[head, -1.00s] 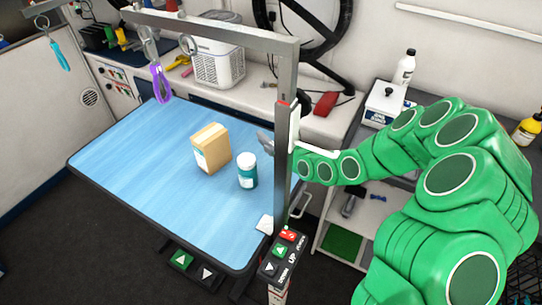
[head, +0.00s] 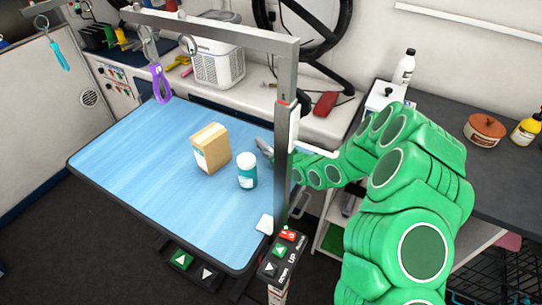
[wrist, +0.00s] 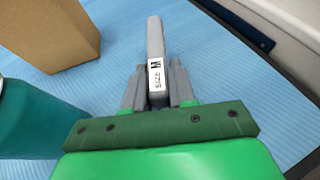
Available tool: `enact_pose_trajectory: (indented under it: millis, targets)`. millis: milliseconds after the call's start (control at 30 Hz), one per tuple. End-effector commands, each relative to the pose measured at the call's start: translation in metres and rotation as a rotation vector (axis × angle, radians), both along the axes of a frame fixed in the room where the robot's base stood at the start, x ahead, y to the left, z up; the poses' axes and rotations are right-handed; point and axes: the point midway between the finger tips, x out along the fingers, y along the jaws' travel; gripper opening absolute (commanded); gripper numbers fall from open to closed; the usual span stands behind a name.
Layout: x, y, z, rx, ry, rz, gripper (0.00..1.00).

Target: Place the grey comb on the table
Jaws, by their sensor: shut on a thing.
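The grey comb (wrist: 155,42) is between the fingers of my gripper (wrist: 160,88) in the wrist view. It points away from me and carries a white size label. My gripper is shut on it, over the blue table top. The blue table (head: 130,165) lies below. I cannot tell whether the comb touches it.
A cardboard box (head: 211,148) and a teal jar (head: 247,171) stand on the table, left of the comb. The grey post (head: 285,170) of the overhead frame rises at the table's right edge.

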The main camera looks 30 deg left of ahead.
Motion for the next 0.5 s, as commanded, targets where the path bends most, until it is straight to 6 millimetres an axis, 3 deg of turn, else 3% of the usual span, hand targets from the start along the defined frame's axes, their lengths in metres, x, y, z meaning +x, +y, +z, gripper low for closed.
enact_pose_trajectory:
  millis: [133, 500]
  targets:
    - [0.0000, -0.0002, -0.0111, 0.001, 0.000, 0.000, 0.00]
    - [-0.0005, 0.0000, -0.0143, 0.000, 0.001, 0.000, 0.00]
